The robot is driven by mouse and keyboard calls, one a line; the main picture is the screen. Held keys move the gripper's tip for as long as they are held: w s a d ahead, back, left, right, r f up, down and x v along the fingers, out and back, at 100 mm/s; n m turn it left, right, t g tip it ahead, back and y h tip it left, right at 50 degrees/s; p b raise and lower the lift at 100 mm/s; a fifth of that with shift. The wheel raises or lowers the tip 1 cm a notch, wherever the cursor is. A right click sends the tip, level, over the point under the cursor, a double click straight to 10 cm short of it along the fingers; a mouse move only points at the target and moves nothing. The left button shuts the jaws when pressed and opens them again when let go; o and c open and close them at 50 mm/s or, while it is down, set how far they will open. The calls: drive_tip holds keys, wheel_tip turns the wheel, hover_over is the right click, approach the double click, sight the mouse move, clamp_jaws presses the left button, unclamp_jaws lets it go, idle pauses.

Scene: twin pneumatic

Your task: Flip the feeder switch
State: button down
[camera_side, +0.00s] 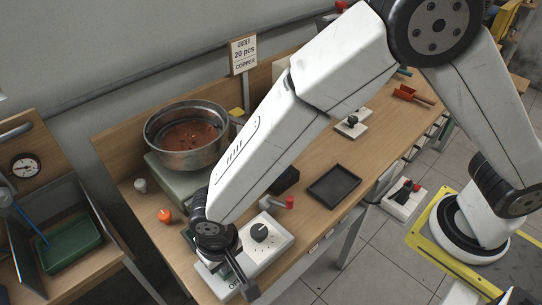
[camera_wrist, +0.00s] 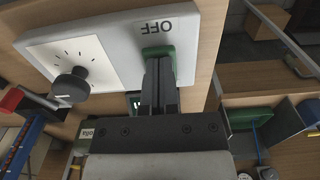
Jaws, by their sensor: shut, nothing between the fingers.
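The feeder control box is a pale panel with a black dial knob and the word OFF; it shows in the wrist view (camera_wrist: 110,33) and at the front of the bench in the side view (camera_side: 278,238). A green switch (camera_wrist: 158,50) sits just below OFF in the wrist view. My gripper (camera_wrist: 160,62) is shut and empty, with its fingertips at the green switch, covering its lower part. I cannot tell whether they touch it. In the side view my gripper (camera_side: 246,282) is over the box's front left end and hides the switch.
The black knob (camera_side: 259,232) stands up beside the fingers. A red-tipped lever (camera_side: 289,202) and a dark tray (camera_side: 333,186) are to the right. A metal bowl (camera_side: 187,137) stands behind, with an orange knob (camera_side: 165,215) in front of it.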

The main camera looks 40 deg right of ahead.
drive_tip(key=shift+f, duration=0.2)
drive_tip(key=shift+r, duration=3.55)
drive_tip(key=w+d+r+t, duration=0.1)
drive_tip(key=w+d, duration=0.1)
drive_tip(key=d, duration=0.7)
drive_tip(key=w+d+r, duration=0.2)
drive_tip(key=d, duration=0.7)
drive_tip(key=s+d, duration=0.2)
drive_tip(key=d, duration=0.5)
drive_tip(key=s+d+t, duration=0.1)
drive_tip(key=s+d, duration=0.2)
drive_tip(key=d, duration=0.4)
drive_tip(key=shift+d+r+t, duration=0.25)
drive_tip(key=shift+d+t, duration=0.05)
